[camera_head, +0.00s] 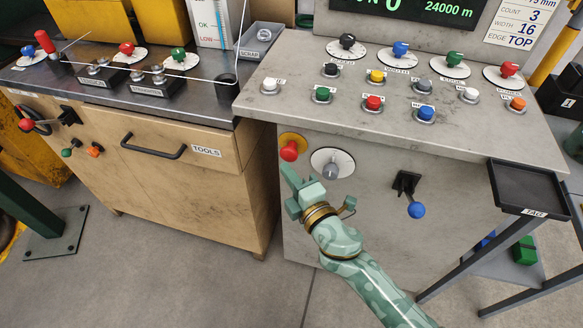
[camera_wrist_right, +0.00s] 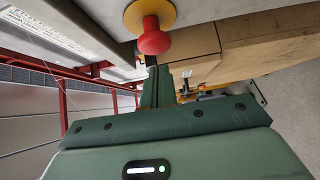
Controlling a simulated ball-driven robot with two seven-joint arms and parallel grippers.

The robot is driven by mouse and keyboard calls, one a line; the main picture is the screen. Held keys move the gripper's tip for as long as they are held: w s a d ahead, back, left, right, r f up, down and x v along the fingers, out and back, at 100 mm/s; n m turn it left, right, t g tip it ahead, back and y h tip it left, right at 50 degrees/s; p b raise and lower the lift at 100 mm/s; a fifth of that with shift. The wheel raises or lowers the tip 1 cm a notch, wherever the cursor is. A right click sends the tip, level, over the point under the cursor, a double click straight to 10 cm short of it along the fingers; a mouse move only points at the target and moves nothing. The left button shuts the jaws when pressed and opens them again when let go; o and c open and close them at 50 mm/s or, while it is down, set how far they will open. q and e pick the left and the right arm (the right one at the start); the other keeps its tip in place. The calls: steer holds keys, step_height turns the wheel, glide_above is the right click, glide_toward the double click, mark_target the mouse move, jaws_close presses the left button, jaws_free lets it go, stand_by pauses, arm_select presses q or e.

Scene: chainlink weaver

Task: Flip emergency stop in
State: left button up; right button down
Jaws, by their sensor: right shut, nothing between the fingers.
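The emergency stop (camera_head: 289,151) is a red mushroom button on a round yellow plate, on the front face of the grey console, near its left edge. In the right wrist view the red button (camera_wrist_right: 154,40) stands out from its yellow plate, just beyond the fingers. My right gripper (camera_head: 288,174) is shut and empty, with its fingertips close below the button in the head view. I cannot tell whether they touch it. The fingers also show in the wrist view (camera_wrist_right: 156,80). My left gripper is not in view.
A grey knob on a white dial (camera_head: 332,164) sits right of the button. A blue-tipped lever (camera_head: 416,209) is further right. The console top (camera_head: 290,112) carries several coloured buttons and knobs. A wooden tools cabinet (camera_head: 190,190) stands left; a black tray (camera_head: 530,190) is at right.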

steer(key=shift+w+d, duration=0.3)
steer(key=shift+w, duration=0.5)
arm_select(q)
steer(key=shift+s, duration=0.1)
